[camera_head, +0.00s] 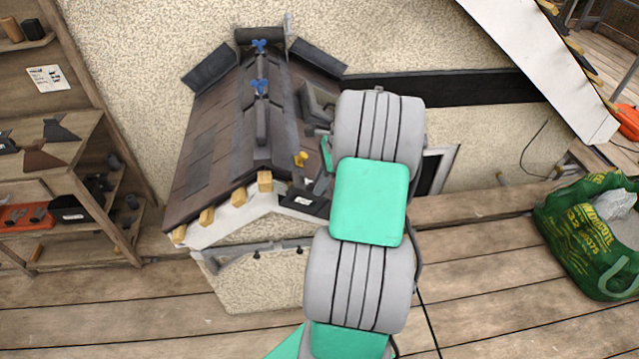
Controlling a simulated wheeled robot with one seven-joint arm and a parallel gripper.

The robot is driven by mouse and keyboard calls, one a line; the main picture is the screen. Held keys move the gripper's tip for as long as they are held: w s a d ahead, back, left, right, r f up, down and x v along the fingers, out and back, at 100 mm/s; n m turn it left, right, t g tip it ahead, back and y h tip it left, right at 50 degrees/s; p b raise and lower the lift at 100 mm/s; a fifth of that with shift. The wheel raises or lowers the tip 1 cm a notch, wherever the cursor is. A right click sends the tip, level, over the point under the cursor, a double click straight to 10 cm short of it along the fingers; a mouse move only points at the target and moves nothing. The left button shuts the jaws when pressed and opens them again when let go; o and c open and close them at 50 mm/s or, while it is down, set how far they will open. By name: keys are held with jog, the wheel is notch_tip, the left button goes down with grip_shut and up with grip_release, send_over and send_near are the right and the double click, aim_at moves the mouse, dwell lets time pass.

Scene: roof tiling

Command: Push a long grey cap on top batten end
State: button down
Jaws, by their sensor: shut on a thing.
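Pale wooden batten ends stick out along the front left edge of the small tiled roof. The top batten end (265,182) is nearest the ridge and shows bare wood. My gripper (322,171) is to the right of it, over the roof's right side and partly hidden by my arm. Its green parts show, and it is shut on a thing. The held thing, taken as the long grey cap, is too small and covered to make out clearly. I see no contact between it and the top batten end.
Lower batten ends (207,215) are bare too. A black tray-like thing (304,201) and a yellow knob-like piece (301,159) are close to my gripper. A shelf (50,165) is at left, a green bag (590,235) at right.

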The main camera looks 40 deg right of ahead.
dwell(0.4)
jog(key=c, duration=1.4)
grip_release()
jog(key=shift+o, duration=0.2)
jog(key=shift+d+p+v, duration=0.15)
jog(key=shift+p+v, duration=0.25)
jog(key=shift+v, duration=0.35)
jog(key=shift+d+p+v, duration=0.15)
jog(key=shift+p+v, duration=0.25)
jog(key=shift+v, duration=0.3)
jog(key=shift+s+d+r, duration=0.3)
jog(key=shift+d+r, duration=0.05)
jog(key=shift+r, duration=0.2)
jog(key=shift+s+d+r, duration=0.35)
jog(key=shift+r, duration=0.2)
